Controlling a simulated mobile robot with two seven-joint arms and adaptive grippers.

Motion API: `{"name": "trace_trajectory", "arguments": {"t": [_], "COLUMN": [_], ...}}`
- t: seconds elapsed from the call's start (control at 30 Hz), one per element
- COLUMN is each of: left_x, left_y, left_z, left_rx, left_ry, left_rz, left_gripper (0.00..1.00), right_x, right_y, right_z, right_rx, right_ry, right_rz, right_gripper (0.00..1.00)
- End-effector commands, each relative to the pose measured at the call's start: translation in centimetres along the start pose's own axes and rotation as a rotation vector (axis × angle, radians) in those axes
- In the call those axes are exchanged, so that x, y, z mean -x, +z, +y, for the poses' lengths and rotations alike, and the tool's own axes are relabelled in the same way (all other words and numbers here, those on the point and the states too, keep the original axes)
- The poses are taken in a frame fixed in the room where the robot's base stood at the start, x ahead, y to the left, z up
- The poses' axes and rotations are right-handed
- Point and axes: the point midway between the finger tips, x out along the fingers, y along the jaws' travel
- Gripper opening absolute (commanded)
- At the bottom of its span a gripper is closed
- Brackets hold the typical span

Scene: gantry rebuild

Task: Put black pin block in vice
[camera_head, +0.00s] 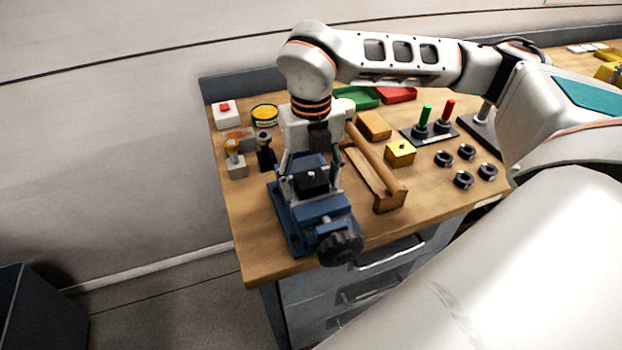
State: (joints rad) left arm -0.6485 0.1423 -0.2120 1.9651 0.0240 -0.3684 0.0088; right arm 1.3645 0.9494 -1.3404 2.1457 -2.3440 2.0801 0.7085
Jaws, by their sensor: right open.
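The black pin block (311,180) sits at the blue vice (326,212) near the front left of the workbench, between the vice's jaws as far as I can see. The vice has a dark round handle knob (341,247) facing the front. My right gripper (311,181) reaches down from above, with its fingers spread on either side of the block. It is open, and I cannot tell whether the fingers touch the block. The palm and fingers hide the back part of the vice. My left gripper is not in view.
A wooden holder (391,201) stands close to the right of the vice. A yellow block (400,153), several black rings (463,180) and a stand with green and red pegs (430,131) lie further right. A red-button box (227,113) is at the back left.

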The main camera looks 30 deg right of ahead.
Motion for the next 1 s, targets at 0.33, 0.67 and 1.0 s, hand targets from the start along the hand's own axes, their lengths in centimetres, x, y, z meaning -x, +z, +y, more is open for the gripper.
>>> {"name": "trace_trajectory", "arguments": {"t": [0.33, 0.67, 1.0], "left_x": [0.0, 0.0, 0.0], "left_y": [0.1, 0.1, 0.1], "left_z": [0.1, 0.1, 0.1], "left_rx": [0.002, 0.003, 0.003], "left_ry": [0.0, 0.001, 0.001], "left_rz": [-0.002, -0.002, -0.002], "left_gripper": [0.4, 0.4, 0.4], "right_x": [4.9, 10.7, 12.1], "right_y": [0.2, 0.1, 0.0], "right_z": [0.1, 0.1, 0.0], "right_rx": [-0.001, 0.0, 0.0], "right_ry": [0.003, 0.002, 0.001], "right_rz": [-0.008, -0.005, -0.002], "right_gripper": [0.61, 0.61, 0.61]}}
